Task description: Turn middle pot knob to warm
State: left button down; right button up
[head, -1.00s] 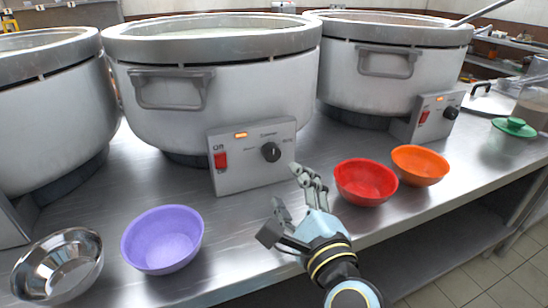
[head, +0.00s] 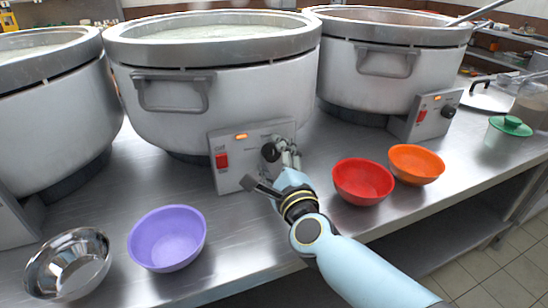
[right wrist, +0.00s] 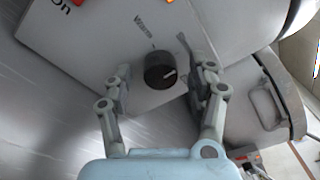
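The middle pot (head: 225,95) is a large white stockpot with a grey control box (head: 240,172) at its front. The box carries a red switch, a lit orange lamp and a black round knob (head: 270,151). In the right wrist view the knob (right wrist: 160,70) has a pale pointer mark, and the word "Warm" is printed beside it. My right gripper (head: 270,168) is at the box front. In the right wrist view its two fingers (right wrist: 162,88) are spread on either side of the knob, with gaps showing. My left gripper is not in view.
A purple bowl (head: 167,238) and a steel bowl (head: 68,264) stand front left. A red bowl (head: 363,181) and an orange bowl (head: 416,164) stand right of my right arm. Other pots flank the middle one: right pot (head: 390,75), left pot (head: 50,115).

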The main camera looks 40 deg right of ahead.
jog(key=c, duration=1.1)
jog(key=shift+n, duration=0.3)
jog(key=n+p, duration=0.1)
jog(key=n, duration=0.5)
jog(key=shift+p, duration=0.3)
jog(key=n+p, duration=0.1)
jog(key=n, duration=0.4)
jog(key=shift+f+t, duration=0.1)
jog(key=shift+t, duration=0.3)
jog(key=shift+f+n+y+p, duration=0.1)
jog(key=shift+n+y+p, duration=0.45)
jog(key=shift+n, duration=0.95)
jog(key=o, duration=1.1)
